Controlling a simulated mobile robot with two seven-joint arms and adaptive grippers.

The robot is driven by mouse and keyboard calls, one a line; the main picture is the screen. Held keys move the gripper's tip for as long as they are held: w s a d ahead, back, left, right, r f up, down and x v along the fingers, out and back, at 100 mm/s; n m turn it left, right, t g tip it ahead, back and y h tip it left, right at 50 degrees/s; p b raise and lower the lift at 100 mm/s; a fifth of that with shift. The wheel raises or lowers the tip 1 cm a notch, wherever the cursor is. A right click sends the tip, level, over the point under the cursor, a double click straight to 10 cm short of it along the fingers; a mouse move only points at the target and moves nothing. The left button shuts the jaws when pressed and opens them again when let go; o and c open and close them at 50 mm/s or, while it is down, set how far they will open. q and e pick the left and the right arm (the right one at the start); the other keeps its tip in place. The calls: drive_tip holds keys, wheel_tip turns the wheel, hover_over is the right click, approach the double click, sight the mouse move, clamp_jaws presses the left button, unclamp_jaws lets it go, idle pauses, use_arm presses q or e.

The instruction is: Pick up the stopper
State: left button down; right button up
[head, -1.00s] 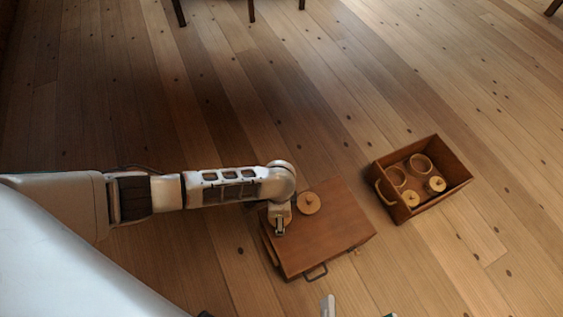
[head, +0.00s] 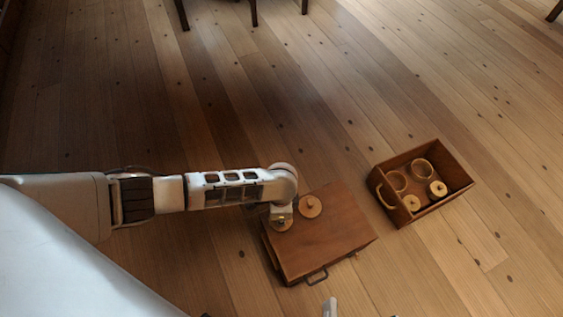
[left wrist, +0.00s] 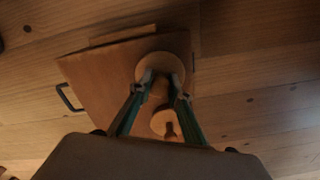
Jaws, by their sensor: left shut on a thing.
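The stopper (head: 281,225) is a round, pale wooden disc with a knob, at the left end of the brown box's top in the head view. My left gripper (head: 282,217) is directly over it. In the left wrist view my left gripper (left wrist: 163,78) has its fingers closed on either side of the knob of the disc (left wrist: 160,62). Whether the stopper touches the box top or is just above it, I cannot tell. A grey tip at the head view's bottom edge may be part of my right gripper (head: 330,308); its jaws cannot be made out.
A second round wooden piece (head: 311,206) sits on the brown box (head: 335,232) close beside the stopper. An open wooden crate (head: 457,160) with several round turned pieces stands to the right. Wooden floor is free around both. Furniture legs stand at the far edge.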

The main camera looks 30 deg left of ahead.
use_arm(q)
drive_tip(key=r+p, duration=0.1)
drive_tip(key=r, duration=0.1)
drive_tip(key=r+p, duration=0.1)
drive_tip(key=r, duration=0.1)
drive_tip(key=w+r+p, duration=0.1)
drive_tip(key=r, duration=0.2)
drive_tip(key=shift+p, duration=0.3)
wheel_tip(320, 180, up, 13)
drive_tip(key=s+p, duration=0.1)
drive_tip(key=p, duration=0.5)
drive_tip(key=shift+p, duration=0.35)
use_arm(e)
drive_tip(key=d+f+n+g+h, duration=0.1)
drive_tip(key=d+n, duration=0.4)
drive_tip(key=d, duration=0.5)
drive_tip(key=shift+s+d+f+n+g+h, duration=0.25)
drive_tip(key=shift+s+f+h, duration=0.2)
drive_tip(key=shift+f+h, duration=0.4)
